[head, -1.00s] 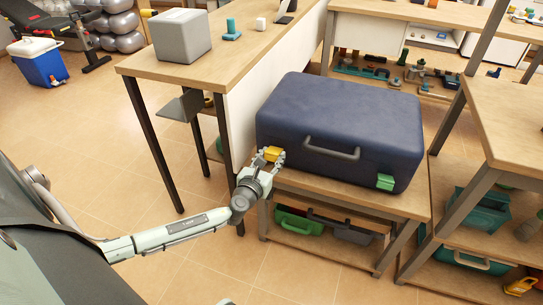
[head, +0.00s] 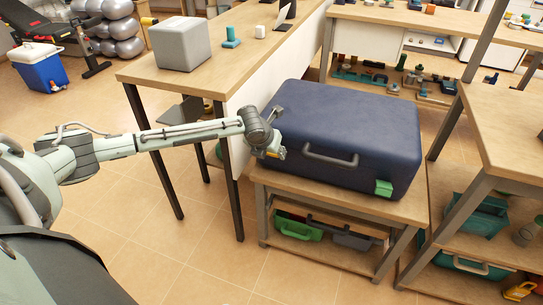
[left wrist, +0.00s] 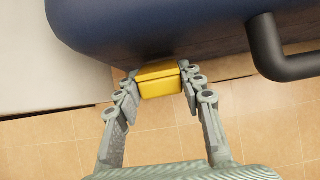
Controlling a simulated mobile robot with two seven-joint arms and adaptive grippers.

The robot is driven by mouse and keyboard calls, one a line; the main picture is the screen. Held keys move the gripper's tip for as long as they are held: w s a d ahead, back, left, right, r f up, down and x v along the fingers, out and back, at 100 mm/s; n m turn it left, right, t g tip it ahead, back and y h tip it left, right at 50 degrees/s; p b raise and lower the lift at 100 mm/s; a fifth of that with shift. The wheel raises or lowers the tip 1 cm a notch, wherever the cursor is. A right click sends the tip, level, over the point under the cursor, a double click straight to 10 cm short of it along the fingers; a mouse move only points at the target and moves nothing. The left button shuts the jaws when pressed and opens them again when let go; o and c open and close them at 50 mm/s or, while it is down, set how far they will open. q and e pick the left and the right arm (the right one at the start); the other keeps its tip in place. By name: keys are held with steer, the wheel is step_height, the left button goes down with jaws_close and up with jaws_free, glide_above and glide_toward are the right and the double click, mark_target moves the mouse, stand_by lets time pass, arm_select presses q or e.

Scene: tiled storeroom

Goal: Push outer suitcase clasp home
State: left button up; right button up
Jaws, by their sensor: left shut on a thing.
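A dark blue suitcase (head: 345,125) lies on a low wooden bench, its grey handle (head: 330,158) facing me. A yellow clasp (head: 273,153) is at the left of its front face and a green clasp (head: 383,188) at the right. My left gripper (head: 271,147) is at the yellow clasp. In the left wrist view the yellow clasp (left wrist: 158,82) sits between the two fingers, which are shut on it; the suitcase (left wrist: 160,25) fills the top, with the handle (left wrist: 278,58) at right. How far the clasp is seated cannot be told. My right gripper is not visible.
A taller table (head: 140,70) with a grey box (head: 178,45) stands left of the suitcase. A wooden shelf unit (head: 510,125) stands to the right. Green and dark cases (head: 300,228) lie under the bench. The floor in front is clear.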

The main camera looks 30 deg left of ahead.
arm_select(q)
steer(key=shift+w+a+r+g+h, duration=0.1)
steer(key=shift+w+r+g+h, duration=0.2)
steer(key=shift+g, duration=0.45)
steer(key=shift+w+a+r+g+h, duration=0.1)
steer(key=shift+w+r+g, duration=0.25)
steer(key=shift+g, duration=0.4)
steer(key=shift+c, duration=0.2)
steer(key=shift+o, duration=0.2)
steer(key=shift+w+f, duration=0.1)
steer(key=o, duration=1.1)
steer(key=v, duration=1.2)
steer(key=shift+w, duration=0.1)
